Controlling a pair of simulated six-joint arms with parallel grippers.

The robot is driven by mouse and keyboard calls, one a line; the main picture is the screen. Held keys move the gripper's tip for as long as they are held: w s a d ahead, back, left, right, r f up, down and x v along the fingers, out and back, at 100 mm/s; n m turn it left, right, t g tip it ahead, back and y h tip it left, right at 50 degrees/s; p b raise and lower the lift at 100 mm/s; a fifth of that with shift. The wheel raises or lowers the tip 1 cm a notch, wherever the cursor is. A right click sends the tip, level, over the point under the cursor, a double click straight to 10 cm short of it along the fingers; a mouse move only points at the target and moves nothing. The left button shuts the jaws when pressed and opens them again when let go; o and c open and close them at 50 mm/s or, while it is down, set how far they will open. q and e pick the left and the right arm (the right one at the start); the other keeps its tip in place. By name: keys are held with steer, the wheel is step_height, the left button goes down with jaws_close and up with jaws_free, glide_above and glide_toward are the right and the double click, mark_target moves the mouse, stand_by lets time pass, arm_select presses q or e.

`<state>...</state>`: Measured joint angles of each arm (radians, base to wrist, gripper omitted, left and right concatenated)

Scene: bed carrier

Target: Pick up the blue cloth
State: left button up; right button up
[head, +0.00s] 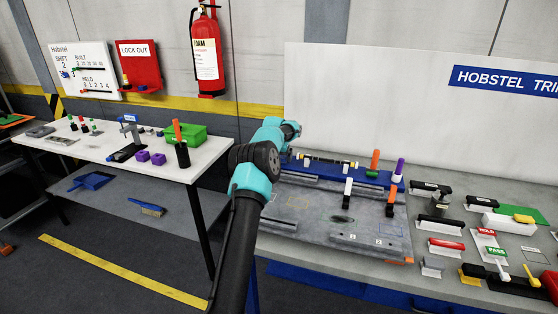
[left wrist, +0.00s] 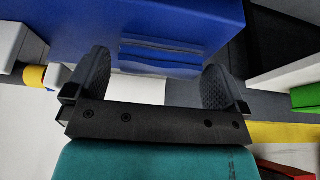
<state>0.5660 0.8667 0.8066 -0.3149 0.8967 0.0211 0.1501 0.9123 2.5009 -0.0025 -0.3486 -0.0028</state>
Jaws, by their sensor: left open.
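My left gripper (left wrist: 157,62) is open in the left wrist view, its two ridged dark fingers apart. A band of blue layers (left wrist: 160,58) with fold-like lines shows between the fingertips, against a broad blue surface (left wrist: 150,18). I cannot tell whether these layers are the blue cloth, or whether the fingers touch them. In the head view my left arm (head: 257,165) reaches to the back left of the grey workbench, beside a blue strip (head: 372,180) under a row of small parts. The fingers are not clear there. My right gripper is not in view.
Orange (head: 375,160), white (head: 348,189) and purple (head: 398,170) upright pieces stand on the workbench (head: 262,242). Several tools and tags crowd its right side. A white table (head: 95,148) at left holds a green bin (head: 190,136). A white board (head: 400,110) stands behind.

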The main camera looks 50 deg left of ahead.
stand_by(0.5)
arm_select(q)
steer(key=c, duration=0.8)
steer(key=shift+r, duration=1.75)
steer(key=s+d, duration=0.3)
steer(key=d, duration=0.1)
steer(key=s+d+r, duration=0.1)
steer(key=s+d, duration=0.6)
steer(key=d, duration=0.1)
steer(key=shift+s+r, duration=0.25)
